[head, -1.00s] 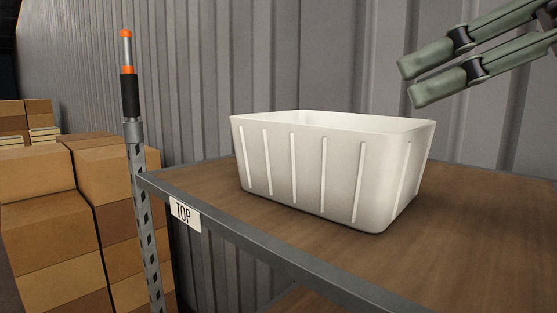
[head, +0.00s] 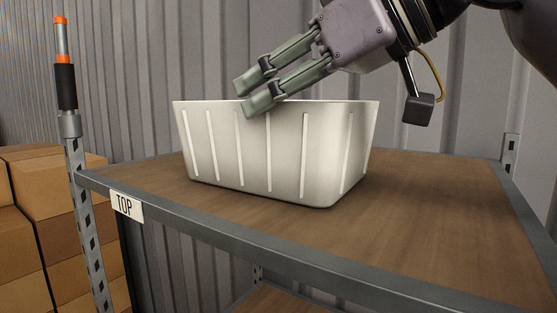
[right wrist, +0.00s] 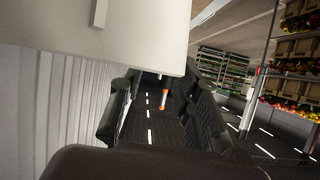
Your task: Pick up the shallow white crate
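The shallow white crate (head: 275,150) stands upright on the brown top shelf (head: 430,215), with raised ribs on its outer walls. Its inside is hidden in the head view. My right gripper (head: 249,94) comes in from the upper right, with its two green fingers parallel and a gap between them. In the picture the lower fingertip overlaps the crate's near rim; I cannot tell if it touches. In the right wrist view the crate (right wrist: 100,35) fills the upper left, close to the fingertips. The fingers (right wrist: 157,78) are spread with nothing between them. My left gripper is not in view.
A metal rail with a "TOP" label (head: 127,206) edges the shelf. A post with an orange-tipped rod (head: 63,70) stands at the left. Cardboard boxes (head: 50,190) are stacked beyond it, and a corrugated wall (head: 150,60) rises behind. The shelf right of the crate is clear.

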